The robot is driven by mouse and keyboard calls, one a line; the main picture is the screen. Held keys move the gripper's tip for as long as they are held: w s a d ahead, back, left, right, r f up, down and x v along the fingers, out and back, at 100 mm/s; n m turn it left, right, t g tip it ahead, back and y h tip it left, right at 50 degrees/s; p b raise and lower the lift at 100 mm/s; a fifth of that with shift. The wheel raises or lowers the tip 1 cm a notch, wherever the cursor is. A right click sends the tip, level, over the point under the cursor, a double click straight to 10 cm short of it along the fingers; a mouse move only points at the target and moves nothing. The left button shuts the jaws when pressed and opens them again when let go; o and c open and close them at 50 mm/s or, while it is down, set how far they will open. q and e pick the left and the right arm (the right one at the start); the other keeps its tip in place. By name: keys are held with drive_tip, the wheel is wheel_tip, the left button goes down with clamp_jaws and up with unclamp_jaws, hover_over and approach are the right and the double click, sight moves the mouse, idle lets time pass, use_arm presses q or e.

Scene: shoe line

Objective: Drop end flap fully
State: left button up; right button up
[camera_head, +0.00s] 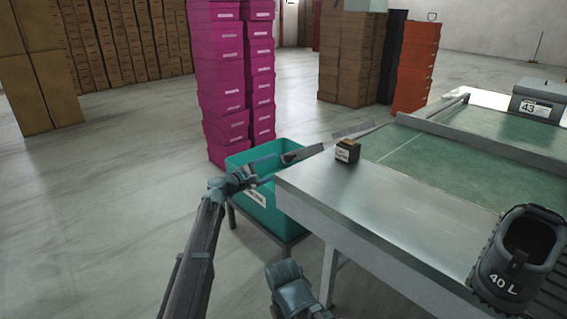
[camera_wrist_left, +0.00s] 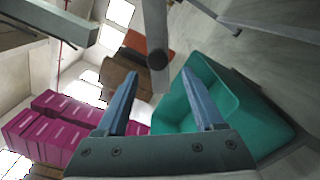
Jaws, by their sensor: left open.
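My left gripper (camera_head: 262,168) is over the teal bin beside the near left corner of the metal table. In the left wrist view its two blue fingers (camera_wrist_left: 163,100) are spread apart with nothing clamped between them. A grey rod with a rounded end (camera_wrist_left: 157,40) shows ahead, between and beyond the fingers. In the head view a narrow grey bar (camera_head: 303,153) and a flat grey plate (camera_head: 354,130) stick out past the table's end edge. They may belong to the end flap, but I cannot tell its angle.
The teal bin (camera_head: 240,160) stands on a low stand by the metal table (camera_head: 350,195). A small dark box (camera_head: 347,151) sits near the table's end. Pink boxes (camera_head: 217,70) stand behind the bin.

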use_arm(q)
drive_tip(key=v, duration=0.6)
drive_tip(key=shift+s+a, duration=0.2)
drive_tip(key=shift+a, duration=0.05)
drive_tip(key=s+a+f+m+g+y, duration=0.1)
drive_tip(key=s+f+m+g+y, duration=0.3)
drive_tip(key=s+f, duration=0.5)
drive_tip(key=s+a+f+m+g+y, duration=0.1)
drive_tip(key=s+f+m+g+y, duration=0.15)
drive_tip(key=s+f+m, duration=0.65)
drive_tip(key=s+a+f+m+g+y, duration=0.15)
drive_tip(key=s+a+y, duration=0.25)
drive_tip(key=s+a, duration=0.45)
drive_tip(key=s+a+f+g+y, duration=0.2)
drive_tip(key=s+a+y, duration=0.25)
drive_tip(key=s, duration=0.65)
drive_tip(key=s+d+r+m+g+p, duration=0.1)
drive_tip(key=s+d+r+m+p, duration=0.35)
drive_tip(key=d+r+p, duration=0.6)
wheel_tip(320, 180, up, 35)
drive_tip(key=n+p, duration=0.1)
drive_tip(key=p, duration=3.4)
drive_tip(key=shift+s+d+p, duration=0.2)
drive_tip(key=shift+s+p, duration=0.1)
drive_tip(key=shift+s, duration=0.1)
